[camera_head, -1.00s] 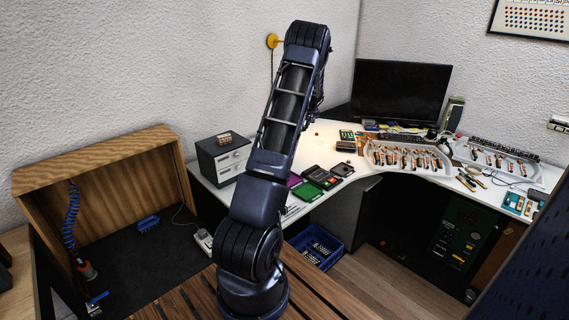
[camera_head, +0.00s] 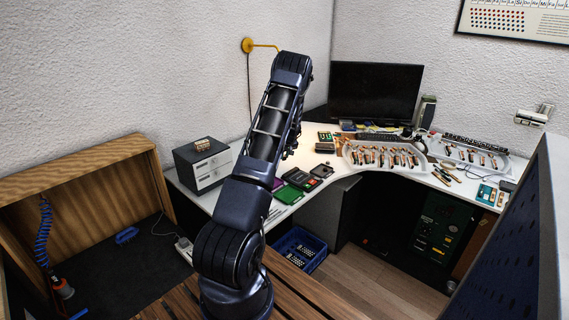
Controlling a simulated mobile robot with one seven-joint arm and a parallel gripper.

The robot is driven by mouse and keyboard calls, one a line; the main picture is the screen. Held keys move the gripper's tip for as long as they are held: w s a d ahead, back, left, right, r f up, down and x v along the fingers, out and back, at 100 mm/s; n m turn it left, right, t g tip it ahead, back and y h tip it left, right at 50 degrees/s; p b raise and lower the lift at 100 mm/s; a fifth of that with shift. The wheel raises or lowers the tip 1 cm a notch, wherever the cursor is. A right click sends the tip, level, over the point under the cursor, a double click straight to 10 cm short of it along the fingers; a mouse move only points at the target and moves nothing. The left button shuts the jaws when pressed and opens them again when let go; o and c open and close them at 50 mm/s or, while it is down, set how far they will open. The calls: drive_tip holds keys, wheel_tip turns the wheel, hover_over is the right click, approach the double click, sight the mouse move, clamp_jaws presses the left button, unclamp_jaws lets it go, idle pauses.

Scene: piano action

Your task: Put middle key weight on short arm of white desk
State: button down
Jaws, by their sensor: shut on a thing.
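The white desk (camera_head: 303,203) is L-shaped, running from the left wall round the back corner to the right. I cannot tell for certain which leg is the short arm. The middle key weight cannot be made out. My gripper is hidden behind my own dark arm, which stands in the middle of the picture and bends away over the desk's left leg.
A grey drawer box (camera_head: 203,166) stands at the desk's left end. Green and dark cases (camera_head: 298,179) lie near the inner edge. Trays of piano parts (camera_head: 383,158) and a monitor (camera_head: 374,92) fill the back. A blue crate (camera_head: 299,249) is on the floor.

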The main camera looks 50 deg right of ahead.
drive_tip(key=shift+f, duration=2.2)
drive_tip(key=shift+f, duration=0.15)
drive_tip(key=c, duration=1.3)
unclamp_jaws()
drive_tip(key=shift+o, duration=0.2)
drive_tip(key=v, duration=1.2)
drive_tip(key=shift+r, duration=0.2)
